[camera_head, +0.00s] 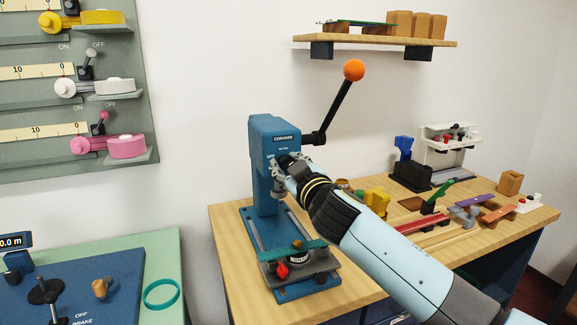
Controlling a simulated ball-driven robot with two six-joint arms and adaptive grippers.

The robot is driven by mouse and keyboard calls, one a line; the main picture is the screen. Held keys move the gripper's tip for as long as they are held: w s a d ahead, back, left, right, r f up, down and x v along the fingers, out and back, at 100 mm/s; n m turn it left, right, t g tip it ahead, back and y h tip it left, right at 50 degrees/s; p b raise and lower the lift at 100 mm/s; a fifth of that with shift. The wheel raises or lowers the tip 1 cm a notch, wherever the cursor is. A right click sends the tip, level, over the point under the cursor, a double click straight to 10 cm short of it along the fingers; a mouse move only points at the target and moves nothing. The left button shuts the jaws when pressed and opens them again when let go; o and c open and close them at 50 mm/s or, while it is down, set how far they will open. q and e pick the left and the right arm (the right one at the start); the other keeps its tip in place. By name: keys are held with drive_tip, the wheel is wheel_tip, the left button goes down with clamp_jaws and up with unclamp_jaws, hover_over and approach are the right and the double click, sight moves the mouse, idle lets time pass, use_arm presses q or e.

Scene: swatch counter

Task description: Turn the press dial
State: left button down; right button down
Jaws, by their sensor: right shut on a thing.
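A blue press (262,140) stands on the left part of the wooden bench. It has a long black lever with an orange ball (354,70) raised up to the right. My right gripper (281,170) is at the front of the press head, beside a partly covered label. It is shut on what appears to be the press dial; the dial is mostly hidden by the fingers. On the press base are a dark round part with pale markings (298,256) and a red knob (282,271). My left gripper is not in view.
The wooden bench (238,272) holds a white rack (448,150), a red-edged tray and several small tools at right. A wall shelf (375,40) hangs above. A grey slider panel (60,90) and a green table (165,262) are at left.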

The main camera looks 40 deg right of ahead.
idle(0.3)
drive_tip(key=c, duration=1)
unclamp_jaws()
drive_tip(key=v, duration=1.2)
drive_tip(key=shift+s, duration=0.1)
